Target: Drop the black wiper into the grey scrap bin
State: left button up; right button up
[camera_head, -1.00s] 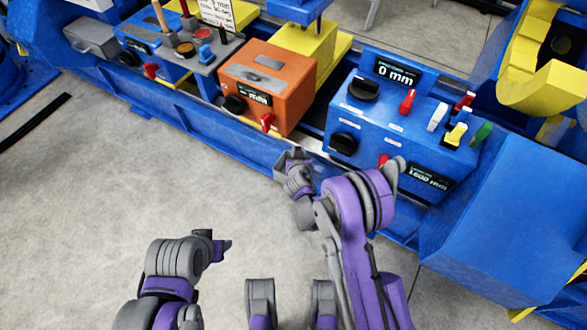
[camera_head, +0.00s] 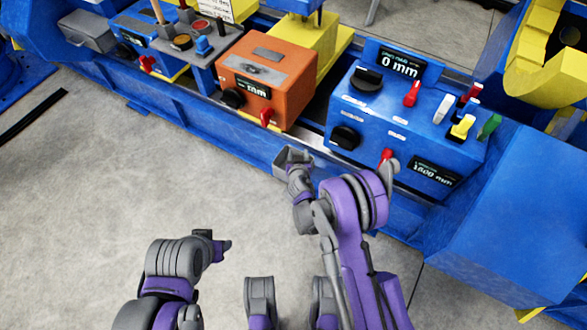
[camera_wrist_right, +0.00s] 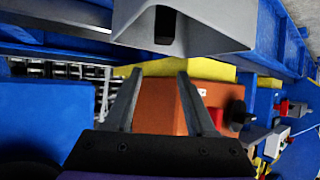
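I cannot tell for sure that this is the wiper. My right gripper (camera_wrist_right: 159,75) is open there, with nothing between its fingers. My left gripper (camera_head: 223,246) is low over the floor; its finger gap is too small to judge.
An orange box (camera_head: 285,95) and a blue control box (camera_head: 380,125) with knobs and coloured levers stand behind the blue rail. Another grey box (camera_head: 88,33) is at the far left. The floor (camera_head: 90,200) at left is clear.

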jog(key=shift+s, duration=0.1)
jog(key=p+v, duration=0.2)
jog(key=v, duration=0.8)
jog(key=shift+s+r, duration=0.2)
jog(key=shift+s, duration=0.1)
jog(key=shift+r, duration=0.1)
